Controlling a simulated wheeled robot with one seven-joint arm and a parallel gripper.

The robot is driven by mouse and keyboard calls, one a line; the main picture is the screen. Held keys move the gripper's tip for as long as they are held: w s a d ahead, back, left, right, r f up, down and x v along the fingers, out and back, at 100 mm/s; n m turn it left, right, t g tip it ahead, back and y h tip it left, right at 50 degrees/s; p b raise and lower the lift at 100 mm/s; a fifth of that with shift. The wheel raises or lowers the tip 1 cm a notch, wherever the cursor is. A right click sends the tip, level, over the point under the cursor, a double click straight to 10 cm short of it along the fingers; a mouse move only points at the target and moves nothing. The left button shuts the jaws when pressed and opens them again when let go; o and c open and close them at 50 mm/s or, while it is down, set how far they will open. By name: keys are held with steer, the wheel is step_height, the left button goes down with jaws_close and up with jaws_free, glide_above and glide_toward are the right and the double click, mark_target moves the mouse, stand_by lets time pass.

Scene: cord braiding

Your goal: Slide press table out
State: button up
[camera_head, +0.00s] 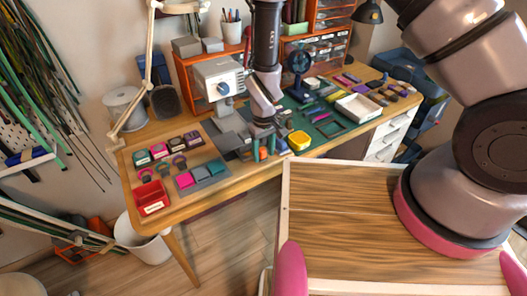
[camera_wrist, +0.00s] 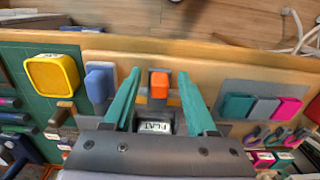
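The press (camera_head: 218,82) is a white box with a blue dial, standing on the left half of the workbench. Grey flat parts (camera_head: 229,139) lie below and in front of it; I cannot tell how far the press table is out. My gripper (camera_head: 266,139) hangs down at the bench's front edge, right of the press. In the wrist view my gripper (camera_wrist: 159,92) is open, its teal fingers on either side of an orange handle (camera_wrist: 159,84). Gaps show between the handle and both fingers. A plate marked "FLAT" (camera_wrist: 153,127) lies between the finger bases.
A blue block (camera_wrist: 101,82) stands just outside one finger, with a yellow square piece (camera_wrist: 52,74) beyond it. On the other side is a grey tray (camera_wrist: 235,91) with coloured pads. A red bin (camera_head: 151,198) sits at the bench's left front.

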step_height(320, 180, up, 11)
stand_by(0.8)
steer(key=shift+f, duration=0.1)
steer(key=w+d+r+m+t+y, duration=0.15)
steer(key=d+r, duration=0.25)
steer(key=r, duration=0.4)
steer(key=w+d+r+m, duration=0.25)
steer(key=d+r, duration=0.25)
steer(key=r, duration=0.3)
steer(key=w+d+r+m+t+y, duration=0.15)
steer(key=d+r, duration=0.25)
steer(key=r, duration=0.4)
steer(key=s+d+r+m+t, duration=0.2)
steer(key=s+d+r, duration=0.3)
steer(key=d+r, duration=0.3)
steer(key=s+d+r+m+t+h, duration=0.1)
steer(key=s+d+r+m, duration=0.3)
steer(key=d+r, duration=0.4)
steer(key=shift+s+d+r+t, duration=0.2)
steer(key=shift+s+d+t, duration=0.4)
steer(key=shift+s+d, duration=0.25)
